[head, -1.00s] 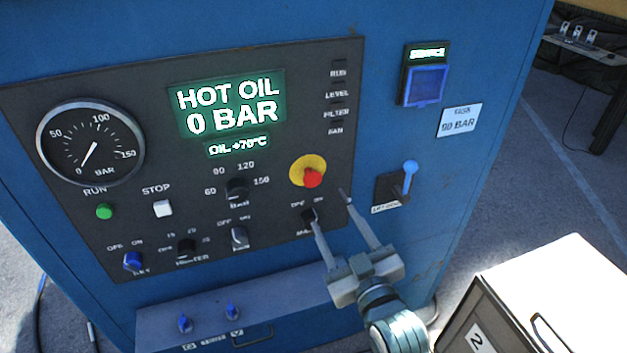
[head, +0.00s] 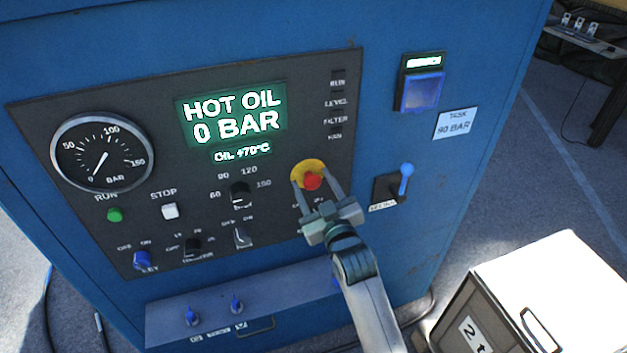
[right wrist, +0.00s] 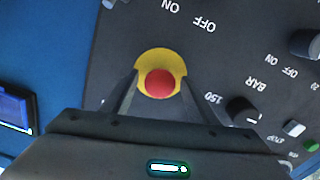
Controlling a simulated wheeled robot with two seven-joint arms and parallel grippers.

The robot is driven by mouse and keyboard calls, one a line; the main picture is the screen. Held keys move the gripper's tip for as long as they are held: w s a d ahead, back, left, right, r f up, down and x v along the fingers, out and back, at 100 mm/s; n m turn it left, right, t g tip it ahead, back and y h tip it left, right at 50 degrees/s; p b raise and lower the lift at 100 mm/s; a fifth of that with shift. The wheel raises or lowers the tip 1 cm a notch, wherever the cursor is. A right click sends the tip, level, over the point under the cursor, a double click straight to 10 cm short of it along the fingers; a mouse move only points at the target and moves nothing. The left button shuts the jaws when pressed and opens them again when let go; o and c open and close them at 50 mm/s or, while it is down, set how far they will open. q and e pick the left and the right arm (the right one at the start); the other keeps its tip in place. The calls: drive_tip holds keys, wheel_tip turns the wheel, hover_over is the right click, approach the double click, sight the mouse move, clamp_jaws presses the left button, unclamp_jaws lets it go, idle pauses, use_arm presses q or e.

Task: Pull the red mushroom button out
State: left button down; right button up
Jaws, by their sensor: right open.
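The red mushroom button (head: 313,181) sits on a round yellow plate (head: 305,167) on the dark control panel. It also shows in the right wrist view (right wrist: 160,84), in front of its yellow plate (right wrist: 146,61). My right gripper (head: 315,178) is open, with one finger on each side of the button in the head view. In the right wrist view, the fingertips (right wrist: 160,76) also lie left and right of the red cap, with dark gaps between. I cannot tell whether either finger touches it. My left gripper is not in view.
A selector knob (head: 240,194) is left of the button. A blue-handled lever (head: 406,178) is to the right. A shelf with blue knobs (head: 213,311) juts out below the panel. A pale case (head: 540,290) stands at the lower right. The display (head: 232,115) reads 0 BAR.

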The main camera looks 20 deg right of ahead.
drive_tip(key=shift+c, duration=0.3)
clamp_jaws()
drive_tip(key=shift+s, duration=0.65)
drive_tip(key=shift+f, duration=0.15)
drive_tip(key=shift+c, duration=0.4)
unclamp_jaws()
drive_tip(key=shift+o, duration=0.7)
drive_tip(key=shift+s, duration=0.2)
